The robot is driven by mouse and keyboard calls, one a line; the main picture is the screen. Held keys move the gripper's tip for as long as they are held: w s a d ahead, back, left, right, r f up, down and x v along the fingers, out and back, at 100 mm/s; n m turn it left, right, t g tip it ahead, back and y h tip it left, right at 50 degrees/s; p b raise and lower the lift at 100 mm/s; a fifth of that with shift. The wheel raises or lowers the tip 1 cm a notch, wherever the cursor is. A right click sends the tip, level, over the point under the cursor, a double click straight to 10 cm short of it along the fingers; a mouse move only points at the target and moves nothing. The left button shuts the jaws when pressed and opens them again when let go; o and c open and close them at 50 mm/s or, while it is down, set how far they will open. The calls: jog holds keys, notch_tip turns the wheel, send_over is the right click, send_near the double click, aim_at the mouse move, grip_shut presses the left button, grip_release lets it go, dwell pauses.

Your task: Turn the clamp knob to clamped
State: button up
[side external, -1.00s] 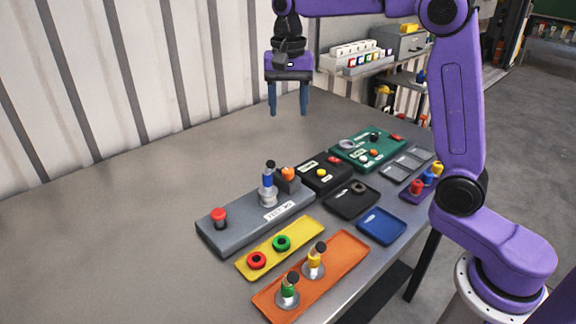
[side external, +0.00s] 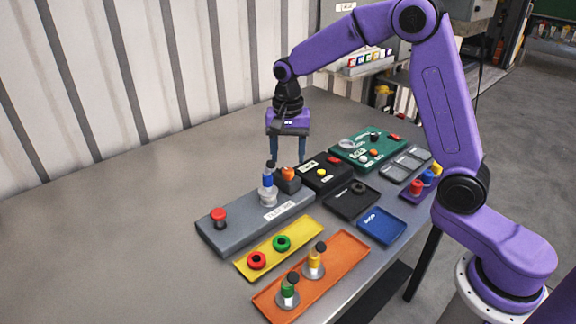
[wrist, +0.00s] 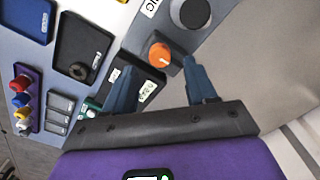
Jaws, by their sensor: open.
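An orange knob (side external: 288,173) sits on a dark block at the far end of the grey fixture (side external: 230,237). I take it to be the clamp knob. In the wrist view the orange knob (wrist: 160,53) is round with a dark mark on its face, and its setting is unclear. My gripper (side external: 288,161) points down just above it, open and empty. In the wrist view the fingertips of my gripper (wrist: 158,66) lie to either side of the knob's near edge, apart from it.
A blue and silver post (side external: 267,188) stands close to the knob, and a red button (side external: 219,215) sits farther left. Yellow (side external: 262,243) and orange (side external: 330,270) trays lie in front. The table at left is clear.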

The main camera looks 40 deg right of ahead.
aim_at(288, 170)
jog(key=shift+f, duration=2.1)
grip_shut()
